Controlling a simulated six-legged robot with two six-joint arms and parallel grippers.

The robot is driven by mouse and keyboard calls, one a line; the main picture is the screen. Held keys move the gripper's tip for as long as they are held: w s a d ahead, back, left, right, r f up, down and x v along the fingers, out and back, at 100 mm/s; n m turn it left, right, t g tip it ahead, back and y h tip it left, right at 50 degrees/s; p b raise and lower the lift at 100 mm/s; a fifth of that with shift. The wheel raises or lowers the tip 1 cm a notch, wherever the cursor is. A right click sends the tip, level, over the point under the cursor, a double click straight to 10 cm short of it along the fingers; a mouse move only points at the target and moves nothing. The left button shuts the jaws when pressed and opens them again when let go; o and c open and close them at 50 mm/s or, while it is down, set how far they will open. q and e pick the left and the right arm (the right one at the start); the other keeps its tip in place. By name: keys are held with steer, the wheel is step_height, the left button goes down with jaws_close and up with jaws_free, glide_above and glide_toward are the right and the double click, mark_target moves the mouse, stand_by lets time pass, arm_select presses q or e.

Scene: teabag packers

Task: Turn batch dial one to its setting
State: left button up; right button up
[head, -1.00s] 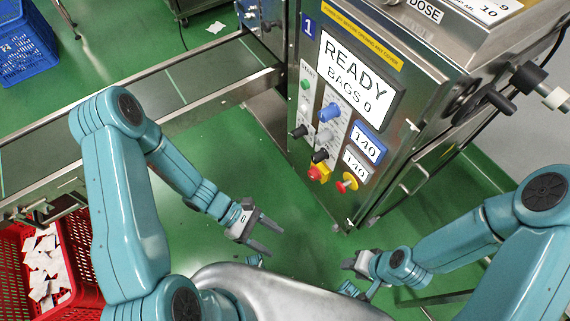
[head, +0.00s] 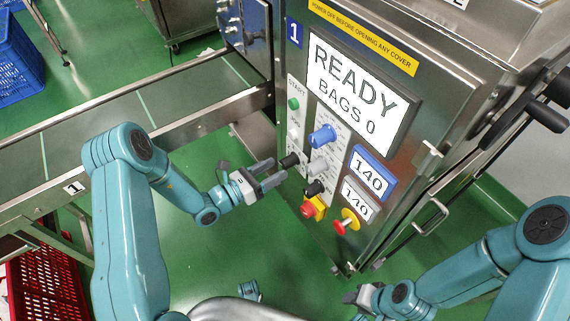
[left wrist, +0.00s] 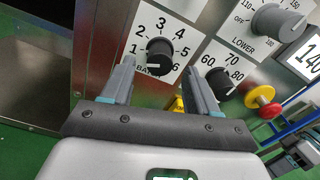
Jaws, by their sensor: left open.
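The batch dial (head: 290,160) is a black knob at the lower left of machine 1's panel. In the left wrist view the dial (left wrist: 160,52) sits on a white plate numbered 1 to 6, with the start of a "BA..." label partly hidden. A white line shows low on its face; I cannot tell surely which number it points to. My left gripper (head: 274,172) is open in front of it. In the left wrist view the fingertips (left wrist: 160,68) lie on either side of the knob; contact cannot be told. My right gripper (head: 362,296) is low at the right, away from the panel.
Close by are a grey knob (head: 318,166), a blue knob (head: 322,137), another black knob (head: 314,188), a red button on yellow (head: 312,208) and a red-yellow switch (head: 346,222). The screen (head: 350,90) reads READY, BAGS 0. A conveyor (head: 190,92) runs left.

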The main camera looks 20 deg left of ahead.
mark_target(283, 165)
arm_select(q)
steer(key=x, duration=0.3)
steer(key=shift+w+d+b, duration=0.25)
steer(key=shift+d+b, duration=0.05)
steer(key=shift+d, duration=0.05)
steer(key=shift+w+d, duration=0.15)
steer(key=shift+w, duration=0.15)
steer(key=c, duration=1)
steer(key=shift+c, duration=0.2)
steer(key=shift+m, duration=0.3)
steer(key=m, duration=0.3)
steer(key=shift+m, duration=0.3)
steer(key=shift+m+b, duration=0.55)
steer(key=shift+m, duration=1.65)
